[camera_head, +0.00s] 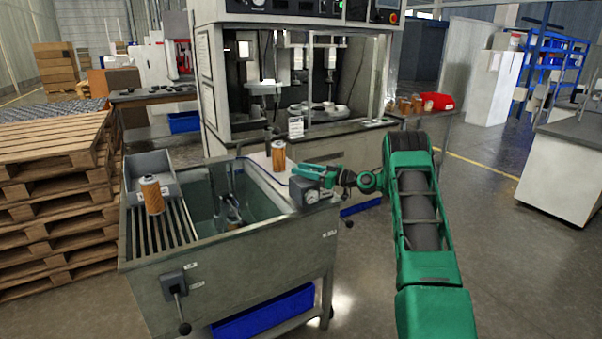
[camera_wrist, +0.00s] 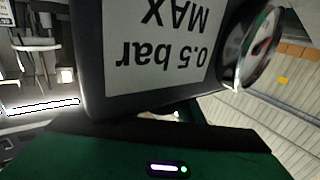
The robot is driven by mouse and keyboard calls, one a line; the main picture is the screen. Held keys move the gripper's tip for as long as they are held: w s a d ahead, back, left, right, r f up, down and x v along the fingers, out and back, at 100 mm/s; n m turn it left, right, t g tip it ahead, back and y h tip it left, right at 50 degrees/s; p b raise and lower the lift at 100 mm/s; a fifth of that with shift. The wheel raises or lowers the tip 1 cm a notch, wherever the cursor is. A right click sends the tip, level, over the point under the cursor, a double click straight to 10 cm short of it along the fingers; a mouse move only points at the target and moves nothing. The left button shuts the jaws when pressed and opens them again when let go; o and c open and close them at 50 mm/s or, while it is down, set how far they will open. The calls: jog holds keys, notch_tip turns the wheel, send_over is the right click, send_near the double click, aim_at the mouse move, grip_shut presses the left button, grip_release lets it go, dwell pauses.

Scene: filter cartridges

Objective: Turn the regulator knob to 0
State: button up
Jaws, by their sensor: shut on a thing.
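The dark regulator box (camera_head: 304,198) with a round gauge (camera_head: 312,197) sits on the right corner of the grey tank's top. In the wrist view the regulator box (camera_wrist: 92,55) fills the middle, with an upside-down label (camera_wrist: 165,45) reading "0.5 bar MAX". Its gauge (camera_wrist: 262,48) shows edge-on at the right; its reading is not legible. My green gripper (camera_head: 305,178) is at the top of the regulator, shut on the regulator knob. The knob itself is hidden by the gripper in the head view and cannot be made out in the wrist view.
The open tank (camera_head: 240,255) has a slatted left side, where an orange filter cartridge (camera_head: 152,196) stands beside a grey bin (camera_head: 149,166). Another orange cartridge (camera_head: 279,157) stands at the back right. A lever valve (camera_head: 177,292) is on the tank's front. Floor at right is clear.

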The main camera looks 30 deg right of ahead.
jog(key=shift+d+f, duration=0.15)
jog(key=shift+d, duration=0.1)
jog(key=o, duration=1.1)
jog(key=shift+a, duration=0.1)
jog(key=shift+s, duration=0.1)
jog(key=v, duration=1)
jog(key=shift+s+d, duration=0.2)
jog(key=shift+d, duration=0.1)
